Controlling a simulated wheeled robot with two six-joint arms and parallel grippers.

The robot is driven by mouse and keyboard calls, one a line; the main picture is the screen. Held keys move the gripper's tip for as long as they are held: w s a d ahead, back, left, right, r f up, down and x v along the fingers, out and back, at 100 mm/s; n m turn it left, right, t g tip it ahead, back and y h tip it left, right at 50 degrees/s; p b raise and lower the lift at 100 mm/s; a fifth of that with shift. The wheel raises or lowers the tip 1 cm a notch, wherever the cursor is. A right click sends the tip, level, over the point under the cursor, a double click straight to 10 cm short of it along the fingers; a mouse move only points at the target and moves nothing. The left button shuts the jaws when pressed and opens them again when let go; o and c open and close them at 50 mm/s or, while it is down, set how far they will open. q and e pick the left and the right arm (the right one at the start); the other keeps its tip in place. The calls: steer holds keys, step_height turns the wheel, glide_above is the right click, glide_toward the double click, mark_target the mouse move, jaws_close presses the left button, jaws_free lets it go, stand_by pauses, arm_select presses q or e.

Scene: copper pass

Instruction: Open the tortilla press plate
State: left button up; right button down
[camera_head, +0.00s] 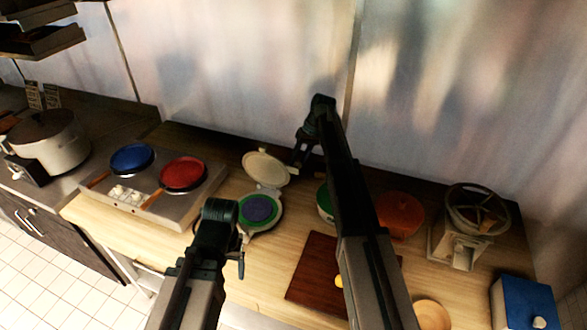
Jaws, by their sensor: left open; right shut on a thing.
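The tortilla press (275,222) stands on the wooden counter, right of the stove. It is pale with a green and purple round on its lower plate. Its cream upper plate (264,167) is raised and tilted back, away from the lower plate. My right gripper (296,163) is at the right edge of the upper plate and shut on it; the fingertips are small and dark, so the exact contact is hard to see. My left gripper (241,262) is open and empty, in front of the press and nearer the camera.
A two-burner stove (135,198) with a blue pan (131,158) and a red pan (183,173) is at left. A brown board (312,270), an orange round item (400,212), a grinder-like machine (462,240) and a blue box (527,303) are at right. My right arm hides part of the counter.

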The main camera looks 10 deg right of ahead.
steer(key=shift+w+d+f+m+g+y+b, duration=0.15)
steer(key=shift+w+d+f+g+y+b, duration=0.25)
steer(key=shift+w+d+g+b, duration=0.3)
steer(key=shift+w+d+f+m+g+y+b, duration=0.15)
steer(key=shift+w+d+f+g+y+b, duration=0.25)
steer(key=shift+w+d+b, duration=0.35)
steer(key=shift+s+d, duration=0.1)
steer(key=c, duration=0.9)
jaws_free()
steer(key=o, duration=0.4)
steer(key=shift+d, duration=0.15)
steer(key=shift+o, duration=0.2)
steer(key=shift+r, duration=0.15)
